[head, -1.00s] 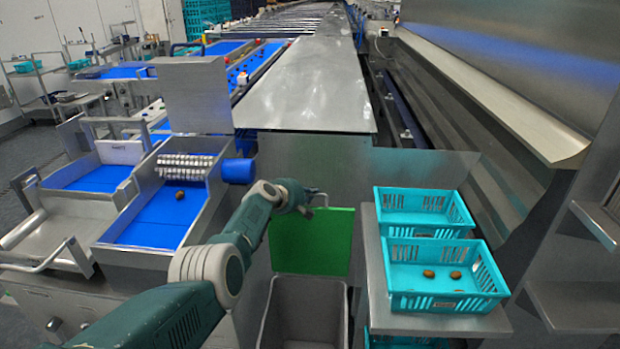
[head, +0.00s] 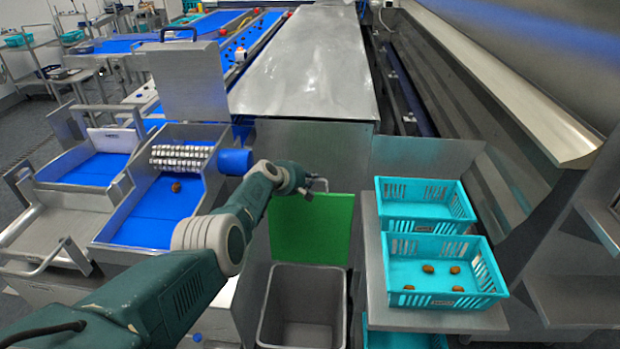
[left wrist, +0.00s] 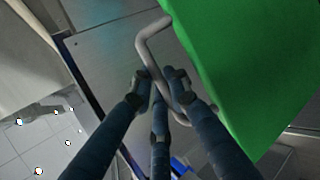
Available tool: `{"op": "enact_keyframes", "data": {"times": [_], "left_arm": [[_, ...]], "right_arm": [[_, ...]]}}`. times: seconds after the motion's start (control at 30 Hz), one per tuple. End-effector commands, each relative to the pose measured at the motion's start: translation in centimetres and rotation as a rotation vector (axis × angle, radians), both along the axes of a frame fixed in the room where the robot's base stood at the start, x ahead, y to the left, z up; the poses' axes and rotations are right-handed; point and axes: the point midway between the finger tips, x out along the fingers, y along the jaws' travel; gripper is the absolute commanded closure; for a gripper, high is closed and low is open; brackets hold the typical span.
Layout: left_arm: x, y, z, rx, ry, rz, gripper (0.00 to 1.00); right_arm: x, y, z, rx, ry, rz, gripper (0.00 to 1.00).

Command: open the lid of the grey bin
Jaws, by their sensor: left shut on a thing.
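The grey bin (head: 266,322) stands on the floor at the lower middle of the head view, its open top showing an empty-looking inside. Its green lid (head: 311,232) stands upright behind the opening. My left gripper (head: 308,184) is at the lid's top edge, shut on the bent metal handle (head: 322,182). In the left wrist view, the fingers (left wrist: 164,84) close around the grey handle bar (left wrist: 150,38) beside the green lid (left wrist: 255,65). My right gripper is not in view.
Right of the bin, a metal shelf (head: 375,290) bears two turquoise crates; the front crate (head: 440,300) holds several dates. On the left is a blue-lined chute (head: 150,222) with one date (head: 176,187). A long steel cover (head: 300,75) lies behind.

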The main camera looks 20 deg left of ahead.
Motion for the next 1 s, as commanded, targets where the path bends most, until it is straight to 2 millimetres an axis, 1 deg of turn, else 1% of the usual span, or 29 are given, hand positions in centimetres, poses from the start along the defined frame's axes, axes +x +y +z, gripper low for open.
{"op": "enact_keyframes", "data": {"times": [0.03, 0.07, 0.1, 0.17, 0.2, 0.5, 0.67, 0.83, 1.0], "left_arm": [[-0.3, -0.1, -0.6, 0.0, 0.01, -0.003, 1.0], [-0.3, -0.1, -0.6, 0.0, 0.01, -0.003, 1.0], [-0.3, -0.1, -0.6, 0.0, 0.01, -0.003, 0.81], [-0.3, -0.1, -0.6, 0.0, 0.01, -0.003, 0.69], [-0.3, -0.1, -0.5, 0.0, 0.009, -0.003, 0.66], [-0.1, 0.0, -0.2, 0.0, 0.004, -0.002, 0.66], [-0.3, 0.4, 0.0, 0.002, 0.0, 0.001, 0.66], [-1.0, 1.0, 0.5, 0.005, -0.002, 0.004, 0.66], [-2.1, 0.8, 1.3, 0.005, -0.002, 0.001, 0.66]], "right_arm": [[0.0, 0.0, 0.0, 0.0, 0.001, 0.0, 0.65], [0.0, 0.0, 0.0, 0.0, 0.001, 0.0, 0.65], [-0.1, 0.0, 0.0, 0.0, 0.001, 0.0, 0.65], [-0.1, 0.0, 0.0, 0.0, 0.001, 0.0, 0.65], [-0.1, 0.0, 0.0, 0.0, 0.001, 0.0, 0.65], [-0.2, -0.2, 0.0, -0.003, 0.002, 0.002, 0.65], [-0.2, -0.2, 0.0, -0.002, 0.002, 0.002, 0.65], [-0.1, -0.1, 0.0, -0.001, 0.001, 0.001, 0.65], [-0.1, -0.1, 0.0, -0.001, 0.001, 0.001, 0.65]]}}
